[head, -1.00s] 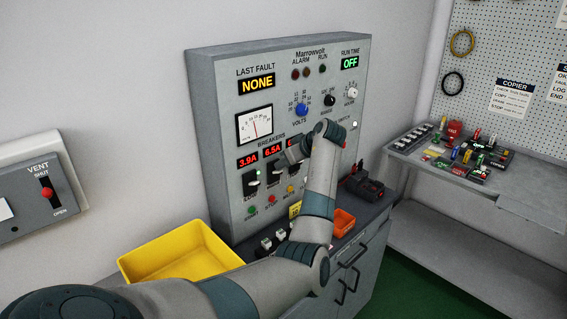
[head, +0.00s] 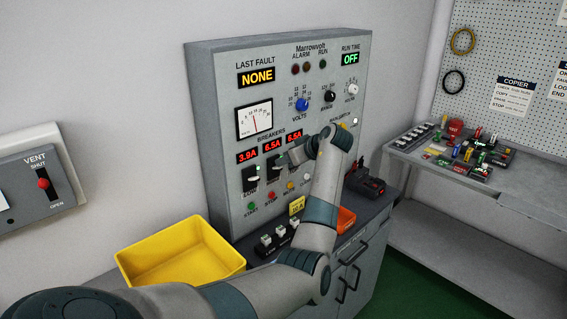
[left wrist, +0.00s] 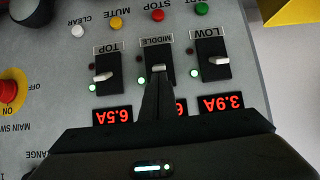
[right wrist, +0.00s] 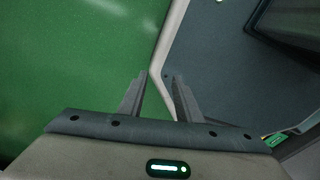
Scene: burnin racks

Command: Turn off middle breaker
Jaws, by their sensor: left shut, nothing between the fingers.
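The breaker panel (head: 225,110) stands against the wall. Its middle breaker (head: 273,168) sits between the low breaker (head: 250,179) and the top breaker, which my left arm partly hides. In the left wrist view the panel appears upside down; the middle breaker (left wrist: 160,58) has its pale lever near the fingertips and a green light lit beside it. The low breaker (left wrist: 212,58) and top breaker (left wrist: 106,72) also show green lights. My left gripper (left wrist: 158,80) is shut and empty, its tips right at the middle lever; contact is unclear. My right gripper (right wrist: 160,85) is open and empty.
An orange tray (head: 345,220) and a dark tool (head: 365,185) lie to the right. A shelf (head: 440,165) with parts is at the right wall. Green floor (right wrist: 80,60) lies below my right gripper.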

